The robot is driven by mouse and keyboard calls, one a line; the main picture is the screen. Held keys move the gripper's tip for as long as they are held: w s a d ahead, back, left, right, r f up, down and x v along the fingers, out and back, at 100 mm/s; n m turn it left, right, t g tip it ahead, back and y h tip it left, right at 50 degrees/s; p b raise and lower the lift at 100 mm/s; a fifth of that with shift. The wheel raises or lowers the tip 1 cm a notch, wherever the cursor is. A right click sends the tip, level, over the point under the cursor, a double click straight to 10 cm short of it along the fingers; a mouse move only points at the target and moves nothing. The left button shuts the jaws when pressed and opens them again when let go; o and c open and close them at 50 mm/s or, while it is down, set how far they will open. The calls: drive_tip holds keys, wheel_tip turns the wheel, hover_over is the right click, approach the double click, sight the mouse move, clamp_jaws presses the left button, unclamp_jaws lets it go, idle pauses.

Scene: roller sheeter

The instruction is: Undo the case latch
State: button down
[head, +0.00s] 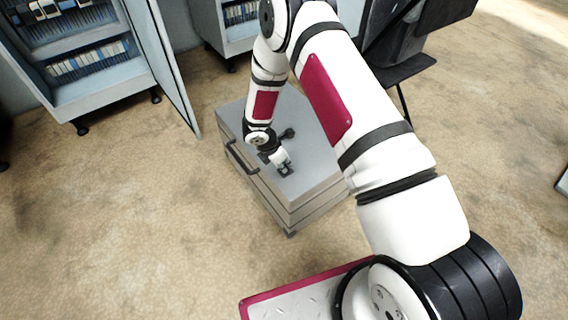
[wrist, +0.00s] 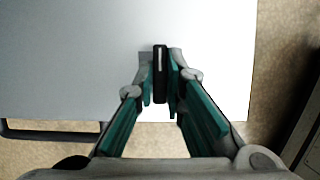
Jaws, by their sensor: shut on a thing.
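The case (head: 312,168) is a grey box on the floor with a pale flat lid; the lid also fills much of the wrist view (wrist: 70,60). The latch (wrist: 160,68) is a small dark upright piece with a light stripe, by the lid's near edge in the wrist view. My gripper (head: 284,170) is low over the case at that edge. In the wrist view, my gripper (wrist: 160,92) is shut on the latch, with a teal-padded finger on each side. The fingers partly hide the latch's base, and in the head view the latch cannot be told from the fingertips.
A dark handle (head: 240,158) is on the case's side, left of my gripper. An open cabinet (head: 100,95) with its door (head: 170,65) swung out stands at the upper left. A dark stand (head: 400,70) is behind my arm. The floor left of the case is clear.

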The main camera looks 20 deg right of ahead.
drive_tip(key=m+g, duration=0.1)
drive_tip(key=m, duration=0.3)
drive_tip(key=shift+w+m+g, duration=0.2)
drive_tip(key=shift+m+g, duration=0.2)
drive_tip(key=m+g, duration=0.1)
drive_tip(key=m, duration=0.1)
drive_tip(key=m+b, duration=0.1)
drive_tip(key=m, duration=0.1)
drive_tip(key=shift+w+m+g+y, duration=0.1)
drive_tip(key=shift+m+g+y, duration=0.2)
drive_tip(key=shift+g, duration=0.1)
drive_tip(key=m+g+y, duration=0.1)
drive_tip(key=m, duration=0.3)
drive_tip(key=shift+b, duration=0.4)
drive_tip(key=shift+w+d+m+g+y, duration=0.1)
drive_tip(key=shift+m+g+y, duration=0.2)
drive_tip(key=shift+m, duration=0.85)
drive_tip(key=shift+m+g+y, duration=0.2)
drive_tip(key=shift+m+y, duration=0.2)
drive_tip(key=shift+m, duration=0.75)
drive_tip(key=c, duration=1.7)
unclamp_jaws()
drive_tip(key=shift+o, duration=0.2)
